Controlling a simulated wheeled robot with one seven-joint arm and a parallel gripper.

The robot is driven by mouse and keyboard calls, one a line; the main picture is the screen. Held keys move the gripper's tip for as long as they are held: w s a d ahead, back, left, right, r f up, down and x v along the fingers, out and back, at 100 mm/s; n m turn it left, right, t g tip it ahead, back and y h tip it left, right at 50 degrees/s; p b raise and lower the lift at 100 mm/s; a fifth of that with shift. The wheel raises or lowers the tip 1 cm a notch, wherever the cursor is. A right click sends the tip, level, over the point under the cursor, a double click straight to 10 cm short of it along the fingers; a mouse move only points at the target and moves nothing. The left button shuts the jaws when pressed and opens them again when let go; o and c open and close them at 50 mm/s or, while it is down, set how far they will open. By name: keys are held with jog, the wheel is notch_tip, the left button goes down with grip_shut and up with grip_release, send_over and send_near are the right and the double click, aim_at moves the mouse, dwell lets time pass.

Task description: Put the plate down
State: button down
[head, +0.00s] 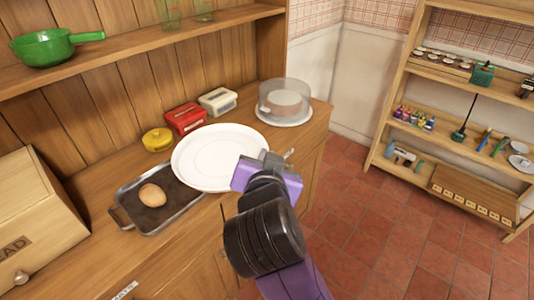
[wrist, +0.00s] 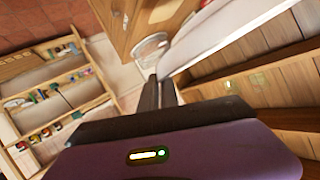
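A large white plate (head: 212,157) is over the wooden counter in the head view, covering part of the tray beside it. My gripper (head: 258,165) is at the plate's right rim. In the wrist view the dark fingers (wrist: 160,92) are close together at the plate's pale edge (wrist: 225,30), and the gripper looks shut on the rim. The plate appears held slightly above the counter, but the gap beneath it is hidden.
A metal tray (head: 133,216) with a brown roundish item (head: 152,195) lies left of the plate. A bread box (head: 35,220) stands left.

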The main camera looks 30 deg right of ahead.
jog(key=s+a+f+n+y, duration=0.1)
jog(key=s+f+n+y, duration=0.1)
jog(key=f, duration=0.8)
jog(key=s+a+f+n+t+y, duration=0.1)
jog(key=s+f+n+y, duration=0.1)
jog(key=f, duration=0.9)
jog(key=s+a+f+n+t+y, duration=0.1)
jog(key=s+f+n+y, duration=0.1)
jog(key=f, duration=0.8)
jog(key=shift+s+a+f+n+y, duration=0.3)
jog(key=shift+s+a+f+y, duration=0.05)
jog(key=shift+s+y, duration=0.35)
